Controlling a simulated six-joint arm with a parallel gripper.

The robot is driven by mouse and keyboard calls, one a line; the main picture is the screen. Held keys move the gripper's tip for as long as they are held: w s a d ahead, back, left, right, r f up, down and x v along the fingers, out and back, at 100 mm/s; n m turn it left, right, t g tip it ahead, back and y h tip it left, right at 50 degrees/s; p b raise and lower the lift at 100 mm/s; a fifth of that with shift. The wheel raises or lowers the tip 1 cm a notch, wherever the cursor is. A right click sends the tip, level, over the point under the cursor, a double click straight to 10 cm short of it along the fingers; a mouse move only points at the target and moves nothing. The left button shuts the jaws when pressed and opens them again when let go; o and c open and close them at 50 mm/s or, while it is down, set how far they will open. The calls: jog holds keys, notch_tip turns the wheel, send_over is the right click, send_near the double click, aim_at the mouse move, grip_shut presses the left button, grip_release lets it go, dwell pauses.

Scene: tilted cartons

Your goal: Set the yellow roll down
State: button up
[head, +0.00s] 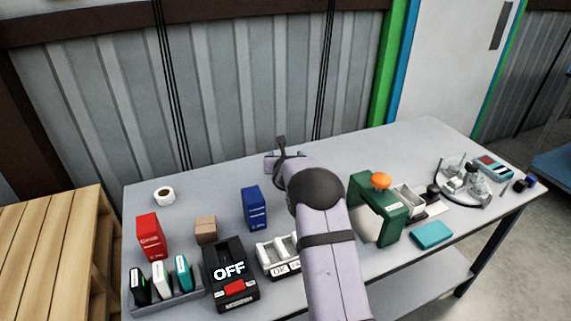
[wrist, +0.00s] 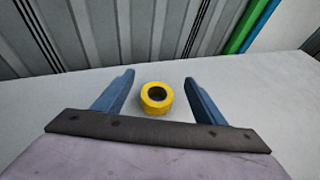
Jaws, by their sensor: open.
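In the wrist view the yellow roll (wrist: 156,98) lies flat on the grey table, its dark centre hole facing up. It sits between and slightly beyond the two blue fingers of my gripper (wrist: 158,88). The fingers are spread wide, with a clear gap on both sides of the roll. In the head view my arm hides the yellow roll and most of my gripper, which is toward the back of the table.
On the table (head: 225,175) stand a white roll (head: 164,195), a red carton (head: 150,236), a blue carton (head: 254,208) and a small brown box (head: 205,230). A black OFF box (head: 230,272) is in front. A green device (head: 378,208) stands right of my arm.

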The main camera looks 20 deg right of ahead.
jog(key=shift+r, duration=1.9)
jog(key=shift+s+a+r+m, duration=0.1)
jog(key=shift+s+r+m, duration=0.15)
jog(key=shift+r+m, duration=0.25)
jog(key=s+a+r+m+g+h+p, duration=0.1)
jog(key=s+r+m+g+p, duration=0.2)
jog(key=s+m, duration=0.6)
jog(key=s+a+r+m+g+h+p, duration=0.2)
jog(key=s+r+m+p, duration=0.1)
jog(key=s+m, duration=0.6)
jog(key=s+a+m+g+y+p, duration=0.2)
jog(key=s+a+m+p, duration=0.1)
jog(key=s, duration=0.7)
jog(key=s+a+m+g+y+p, duration=0.3)
jog(key=s+a+m, duration=0.2)
jog(key=s+a, duration=0.3)
jog(key=s+a+m+g+y+p, duration=0.2)
jog(key=s+a, duration=0.4)
jog(key=s, duration=0.6)
jog(key=m+y+p, duration=0.1)
jog(key=m, duration=0.1)
jog(key=shift+s+f+m+g, duration=0.25)
jog(key=shift+f+m+g, duration=0.05)
jog(key=shift+f, duration=0.1)
